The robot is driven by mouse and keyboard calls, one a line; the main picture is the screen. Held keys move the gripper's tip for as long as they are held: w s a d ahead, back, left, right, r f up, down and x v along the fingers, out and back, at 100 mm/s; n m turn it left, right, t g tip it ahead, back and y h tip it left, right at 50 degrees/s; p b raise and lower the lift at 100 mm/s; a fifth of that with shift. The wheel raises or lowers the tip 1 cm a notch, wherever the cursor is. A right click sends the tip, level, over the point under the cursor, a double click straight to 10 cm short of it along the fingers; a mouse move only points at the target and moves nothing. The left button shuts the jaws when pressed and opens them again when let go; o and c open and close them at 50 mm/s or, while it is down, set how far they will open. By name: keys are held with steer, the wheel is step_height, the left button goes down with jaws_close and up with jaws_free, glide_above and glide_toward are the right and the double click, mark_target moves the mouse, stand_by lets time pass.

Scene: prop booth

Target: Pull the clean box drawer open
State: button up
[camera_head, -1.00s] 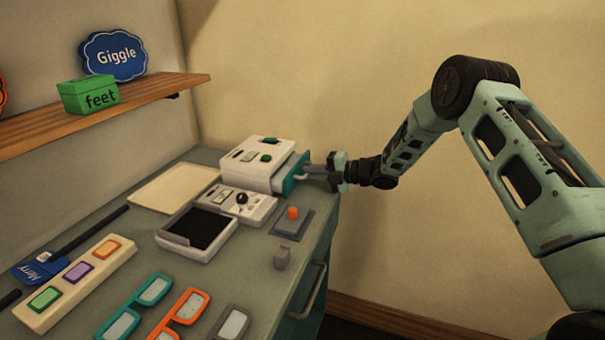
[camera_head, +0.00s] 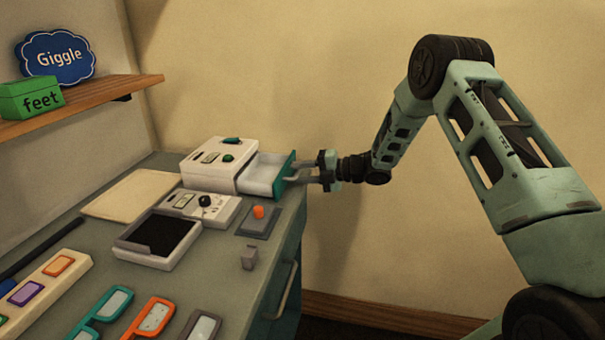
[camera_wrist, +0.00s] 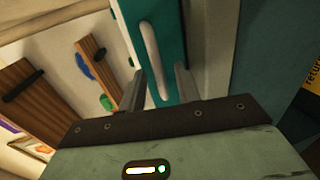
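The clean box (camera_head: 213,163) is a white unit with green buttons at the back of the grey-green table. Its drawer (camera_head: 267,175) has a white tray and a teal front, and stands well out from the box's right side. In the wrist view, the teal drawer front (camera_wrist: 166,22) carries a pale bar handle (camera_wrist: 152,55). My gripper (camera_head: 308,171) is at the drawer front. In the wrist view, my gripper's two fingers (camera_wrist: 160,78) stand apart on either side of the handle, with a gap on the right. Contact on the left is unclear.
A grey device with a knob (camera_head: 206,203), a black-topped tray (camera_head: 157,236) and an orange-button plate (camera_head: 258,218) sit in front of the box. A small grey block (camera_head: 248,257) lies near the table's right edge. Free space lies right of the table.

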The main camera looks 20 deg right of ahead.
steer(key=shift+d, duration=0.1)
steer(key=b+v, duration=0.3)
steer(key=v, duration=1.4)
steer(key=shift+s+d+r, duration=0.1)
steer(key=w+a+r+m+t+h, duration=0.25)
steer(key=w+a+r+m, duration=0.2)
steer(key=a, duration=0.45)
steer(key=s+a+r+m+g+h+p, duration=0.1)
steer(key=s+a+r+m+g+h, duration=0.15)
steer(key=a+m+h, duration=0.6)
steer(key=s+a+m+g, duration=0.2)
steer(key=s+a+g, duration=0.1)
steer(key=s, duration=0.9)
steer(key=s+a+f+m+g+p, duration=0.1)
steer(key=s+a+m+g, duration=0.2)
steer(key=s, duration=1)
steer(key=s+a+f+m+g+h, duration=0.1)
steer(key=s+a+m+g, duration=0.2)
steer(key=s, duration=1)
steer(key=a, duration=0.2)
steer(key=shift+a, duration=0.4)
